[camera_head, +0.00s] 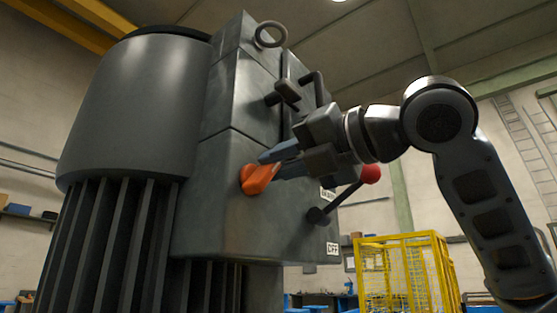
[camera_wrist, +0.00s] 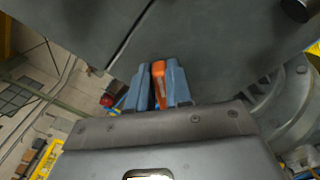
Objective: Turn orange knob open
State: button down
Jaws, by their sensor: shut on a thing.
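The orange knob (camera_head: 258,178) sits on the lower side face of the grey machine housing (camera_head: 225,215). My gripper (camera_head: 277,163) reaches in from the right, with its blue fingers at the knob. In the wrist view the knob (camera_wrist: 158,72) shows as an orange strip between the two blue fingers (camera_wrist: 159,85). The fingers are shut on it. Part of the knob is hidden behind the fingers.
A lever with a red ball (camera_head: 370,174) juts out just below my gripper, beside an "OFF" label (camera_head: 332,248). Black handles (camera_head: 288,92) and a metal ring (camera_head: 271,35) stick out above. A yellow cage (camera_head: 405,270) stands behind at lower right.

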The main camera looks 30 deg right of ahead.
jog(key=shift+w+d+f+m+b, duration=0.15)
jog(key=shift+f+m+b, duration=0.15)
jog(key=shift+m, duration=1.4)
jog(key=shift+d+f+m+b, duration=0.15)
jog(key=shift+f+m+b, duration=0.2)
jog(key=shift+m, duration=1.35)
jog(key=shift+w+d+f+m+b, duration=0.15)
jog(key=shift+f+m, duration=0.25)
jog(key=shift+m, duration=1.3)
jog(key=c, duration=1)
grip_release()
jog(key=shift+c, duration=0.2)
jog(key=shift+s, duration=0.1)
jog(key=b+v, duration=0.1)
jog(key=v, duration=0.6)
jog(key=shift+s, duration=0.3)
